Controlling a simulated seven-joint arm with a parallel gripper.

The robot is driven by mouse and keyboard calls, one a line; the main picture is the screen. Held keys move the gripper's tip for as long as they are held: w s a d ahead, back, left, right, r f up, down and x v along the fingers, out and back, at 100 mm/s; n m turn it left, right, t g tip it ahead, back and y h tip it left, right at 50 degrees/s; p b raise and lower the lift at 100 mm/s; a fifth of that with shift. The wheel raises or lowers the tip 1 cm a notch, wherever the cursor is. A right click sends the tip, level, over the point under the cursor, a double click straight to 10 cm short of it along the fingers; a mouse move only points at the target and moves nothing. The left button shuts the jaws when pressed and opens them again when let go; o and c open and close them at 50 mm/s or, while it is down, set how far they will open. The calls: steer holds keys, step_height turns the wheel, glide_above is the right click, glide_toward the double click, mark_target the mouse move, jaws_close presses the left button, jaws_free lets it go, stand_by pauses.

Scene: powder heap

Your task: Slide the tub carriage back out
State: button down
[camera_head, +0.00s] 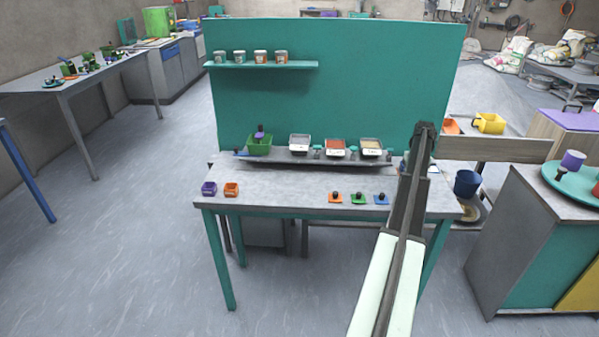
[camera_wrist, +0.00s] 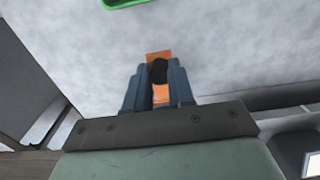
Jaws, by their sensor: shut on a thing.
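My gripper (camera_wrist: 159,82) is shut on a black knob (camera_wrist: 158,71) set on an orange piece (camera_wrist: 160,56), over a pale grey surface. Whether this piece belongs to the tub carriage I cannot tell. A green rim (camera_wrist: 125,3) shows at the top edge of the wrist view. In the head view my forearm hides the gripper and what it holds. A green tub (camera_head: 259,147) with a purple, black-topped thing (camera_head: 259,133) in it stands at the left of a dark ledge (camera_head: 310,160). Three tubs with white (camera_head: 299,143), red (camera_head: 335,148) and tan (camera_head: 371,147) contents stand along the ledge.
On the bench (camera_head: 285,188) are a purple cup (camera_head: 209,188), an orange cup (camera_head: 231,189), and orange (camera_head: 335,199), green (camera_head: 358,199) and blue (camera_head: 381,199) pieces with black knobs. A teal board (camera_head: 335,95) rises behind. A blue bucket (camera_head: 467,183) stands right of my arm.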

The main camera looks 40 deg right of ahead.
steer(key=shift+s+d, duration=0.5)
steer(key=shift+d, duration=0.1)
steer(key=c, duration=1.1)
jaws_free()
steer(key=shift+r, duration=0.1)
steer(key=shift+r, duration=3.65)
steer(key=shift+a, duration=0.1)
